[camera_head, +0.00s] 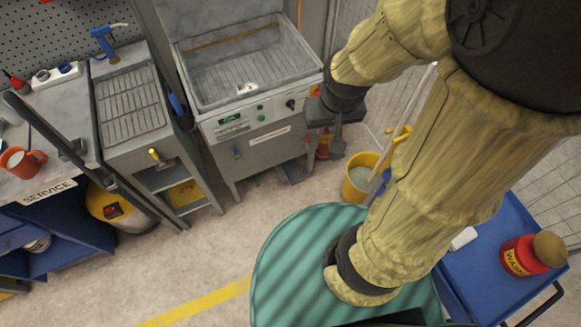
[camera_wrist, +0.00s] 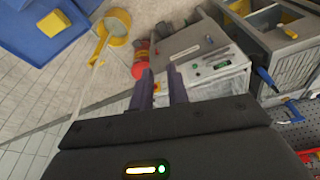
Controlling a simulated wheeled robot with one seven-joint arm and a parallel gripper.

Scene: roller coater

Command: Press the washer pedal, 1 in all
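The washer (camera_head: 245,95) is a grey machine with a raised lid, a basin and a front control panel, at top centre in the head view. Its grey panel (camera_wrist: 215,66) also shows in the wrist view. A dark flat pedal (camera_head: 291,173) lies low at the washer's foot, near the floor. My gripper (camera_head: 328,130) is at the washer's right front corner, well above the floor and up and right of the pedal in the picture. In the wrist view its two fingers (camera_wrist: 162,87) stand apart with nothing between them. I cannot make out the pedal in the wrist view.
A yellow bucket (camera_head: 360,178) with a mop stands right of the washer. A red container (camera_wrist: 139,66) is near it. A blue cart (camera_head: 490,265) carries a red waste can (camera_head: 530,253). A grey sink bench (camera_head: 133,105) is left. The floor before the washer is clear.

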